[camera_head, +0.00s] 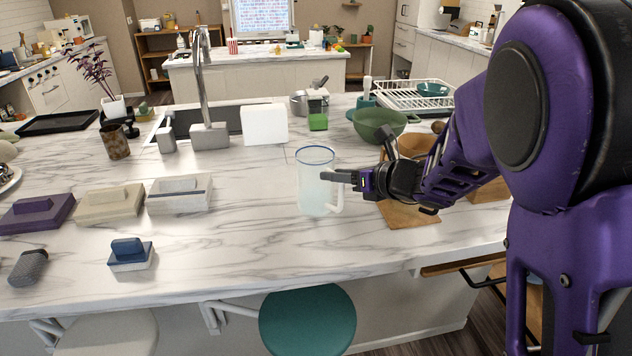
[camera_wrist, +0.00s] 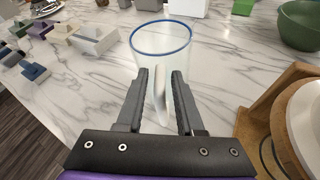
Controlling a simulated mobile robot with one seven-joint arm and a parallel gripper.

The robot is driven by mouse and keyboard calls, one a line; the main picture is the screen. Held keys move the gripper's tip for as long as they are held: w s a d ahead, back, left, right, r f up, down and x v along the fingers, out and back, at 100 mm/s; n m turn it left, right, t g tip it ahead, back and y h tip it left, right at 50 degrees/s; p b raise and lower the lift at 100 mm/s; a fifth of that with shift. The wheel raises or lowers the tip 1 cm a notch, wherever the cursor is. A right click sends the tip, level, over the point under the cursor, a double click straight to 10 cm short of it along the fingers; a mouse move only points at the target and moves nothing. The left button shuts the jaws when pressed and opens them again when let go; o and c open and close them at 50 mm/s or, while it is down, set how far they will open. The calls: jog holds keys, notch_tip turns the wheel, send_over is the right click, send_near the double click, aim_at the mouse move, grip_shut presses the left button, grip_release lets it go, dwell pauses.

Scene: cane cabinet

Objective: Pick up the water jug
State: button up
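The water jug (camera_head: 314,183) is clear with a blue rim and stands upright on the marble counter (camera_head: 240,240). Its pale handle points toward my gripper. In the wrist view the jug (camera_wrist: 160,42) is straight ahead. My gripper (camera_head: 340,177) is at the jug's right side, near handle height. In the wrist view my gripper (camera_wrist: 162,88) is open, with one finger on each side of the handle (camera_wrist: 160,92). A gap shows between the handle and each finger.
A wooden stand (camera_head: 408,212) is close to the right of the jug, below my arm. A green bowl (camera_head: 380,124) and a dish rack (camera_head: 412,95) are behind. Lidded boxes (camera_head: 180,194) lie to the left. The counter in front of the jug is clear.

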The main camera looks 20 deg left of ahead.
grip_shut()
dwell(1.1)
